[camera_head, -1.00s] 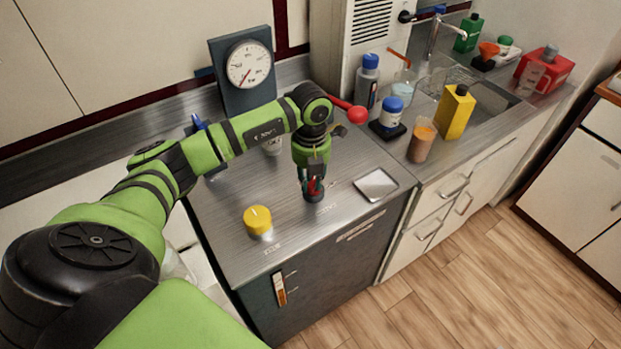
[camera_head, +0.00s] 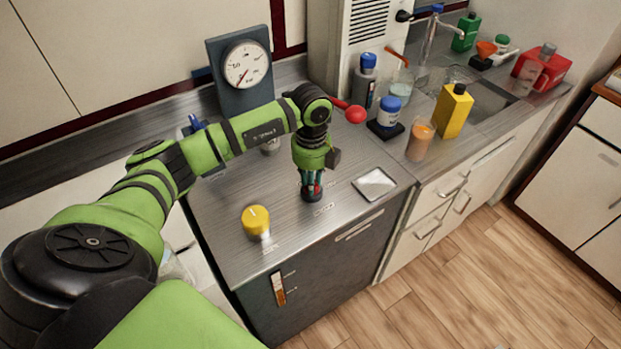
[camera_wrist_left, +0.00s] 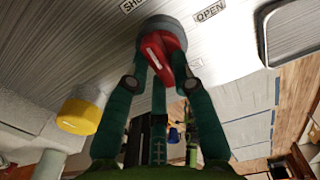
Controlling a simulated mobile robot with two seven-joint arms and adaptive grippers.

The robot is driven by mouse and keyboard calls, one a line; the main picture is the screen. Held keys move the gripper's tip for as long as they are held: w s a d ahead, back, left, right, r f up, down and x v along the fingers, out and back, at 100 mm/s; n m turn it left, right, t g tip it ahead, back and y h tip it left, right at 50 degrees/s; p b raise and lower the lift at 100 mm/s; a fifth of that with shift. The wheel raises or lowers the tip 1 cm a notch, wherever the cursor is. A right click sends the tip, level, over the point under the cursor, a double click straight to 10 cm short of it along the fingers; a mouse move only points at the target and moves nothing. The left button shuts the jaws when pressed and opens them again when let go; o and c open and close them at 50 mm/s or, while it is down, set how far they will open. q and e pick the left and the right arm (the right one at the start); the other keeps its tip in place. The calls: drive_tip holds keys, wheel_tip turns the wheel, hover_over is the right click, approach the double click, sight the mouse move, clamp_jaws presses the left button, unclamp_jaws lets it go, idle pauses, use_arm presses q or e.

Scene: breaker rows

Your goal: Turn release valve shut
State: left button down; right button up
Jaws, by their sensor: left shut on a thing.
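A red valve knob with a white line on it sits on a round dark base (camera_head: 312,196) on the steel counter. In the left wrist view the red knob (camera_wrist_left: 160,52) lies between a label ending at the picture's top edge, which reads "SH…", and an "OPEN" label (camera_wrist_left: 210,11). My left gripper (camera_head: 312,183) points down from above and is shut on the red knob, with fingers at its sides (camera_wrist_left: 160,82). The fingers hide part of the knob in the head view. My right gripper is not in view.
A yellow knob (camera_head: 256,221) stands to the left on the same counter, and a flat pale plate (camera_head: 374,184) lies to the right. A gauge (camera_head: 245,66) stands behind. A red ball-ended lever (camera_head: 355,114) is behind my gripper; bottles fill the right counter.

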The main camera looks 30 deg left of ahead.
use_arm(q)
drive_tip(key=shift+w+n, duration=0.1)
drive_tip(key=shift+n, duration=0.5)
drive_tip(key=shift+r, duration=0.1)
drive_tip(key=c, duration=1)
unclamp_jaws()
drive_tip(key=shift+c, duration=0.2)
wheel_tip(320, 180, up, 12)
